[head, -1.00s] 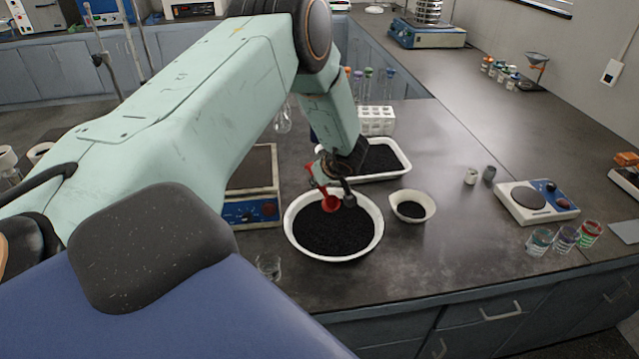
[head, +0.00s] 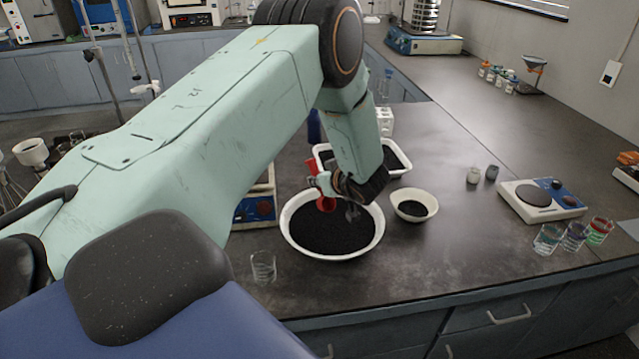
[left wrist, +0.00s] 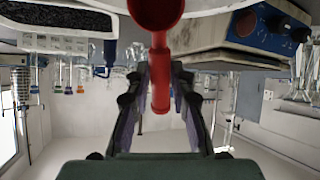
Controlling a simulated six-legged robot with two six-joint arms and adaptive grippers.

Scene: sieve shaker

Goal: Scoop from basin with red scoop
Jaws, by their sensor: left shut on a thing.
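The red scoop (head: 325,203) is at the back part of the round white basin (head: 289,232), over the dark granules (head: 335,230). My left gripper (head: 335,190) is shut on the scoop's handle, above the basin. In the left wrist view the red scoop (left wrist: 157,60) stands between the fingers of my left gripper (left wrist: 158,85), with its bowl at the top edge of the picture. Whether the scoop's bowl holds granules cannot be seen. My right gripper is not in view.
A small white bowl (head: 428,197) with dark granules stands right of the basin. A white tray (head: 398,171) is behind it. A blue-fronted balance (head: 255,210) and a clear beaker (head: 263,267) are on the left.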

